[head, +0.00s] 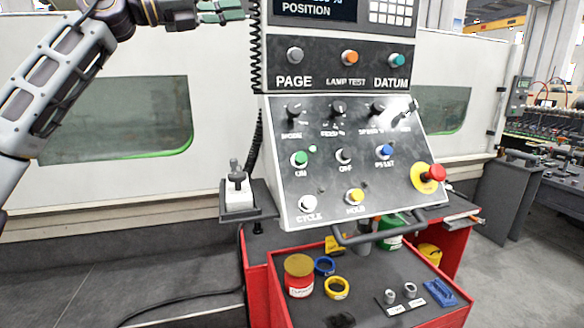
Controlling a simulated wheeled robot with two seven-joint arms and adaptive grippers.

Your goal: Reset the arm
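My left arm (62,80) comes in from the left edge and bends at the top. My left gripper (232,11) is at the top of the picture, with green fingertips pointing right, beside the upper left of the control panel (325,170). It is cut close to the top edge, and I cannot tell whether its fingers are apart or closed. I see nothing held in it. My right gripper is not in view.
The panel carries several buttons and knobs, with a red emergency button (432,173) at right. A joystick box (238,190) stands left of it.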

